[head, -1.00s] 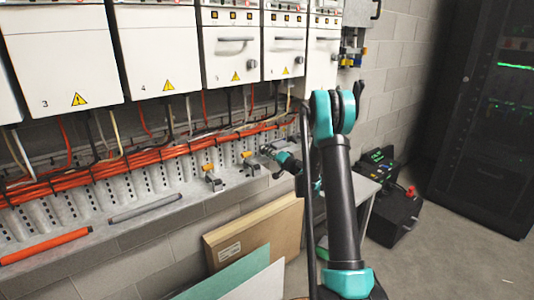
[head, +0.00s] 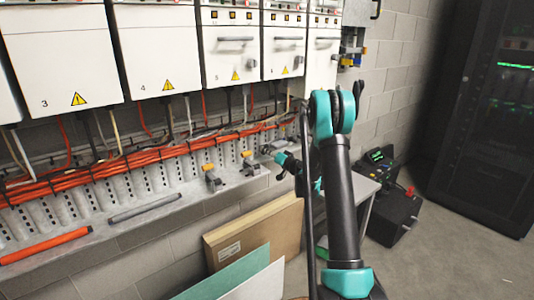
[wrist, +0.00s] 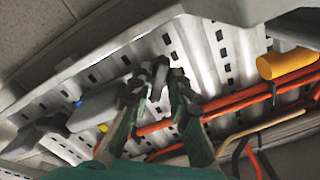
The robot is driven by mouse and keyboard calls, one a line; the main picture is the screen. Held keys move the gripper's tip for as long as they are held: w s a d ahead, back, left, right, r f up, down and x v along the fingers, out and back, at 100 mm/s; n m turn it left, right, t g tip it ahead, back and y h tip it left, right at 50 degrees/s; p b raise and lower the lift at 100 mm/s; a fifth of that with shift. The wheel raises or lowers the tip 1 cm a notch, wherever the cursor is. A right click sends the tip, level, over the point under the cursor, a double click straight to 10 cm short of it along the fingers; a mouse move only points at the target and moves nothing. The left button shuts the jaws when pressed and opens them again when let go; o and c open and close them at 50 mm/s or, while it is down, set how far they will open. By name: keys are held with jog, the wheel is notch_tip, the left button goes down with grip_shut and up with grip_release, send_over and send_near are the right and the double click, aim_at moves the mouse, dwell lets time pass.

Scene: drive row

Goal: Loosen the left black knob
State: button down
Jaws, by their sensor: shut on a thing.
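My gripper (wrist: 158,78) is in the middle of the wrist view, its two dark fingers close together at the perforated grey rail. It is shut on a small dark part there, which I take to be a black knob; the fingers cover most of it, and I cannot tell from its shape whether it is the left one. In the head view my gripper (head: 268,150) is at the far right of the rail, too small to show the knob.
Two grey clamps with yellow tops (head: 211,178) (head: 250,163) stand on the ledge left of my gripper. A yellow cylinder (wrist: 287,63) is right of my fingers. Boards (head: 255,235) lean below.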

jog(key=c, duration=1.6)
grip_release()
jog(key=v, duration=1.2)
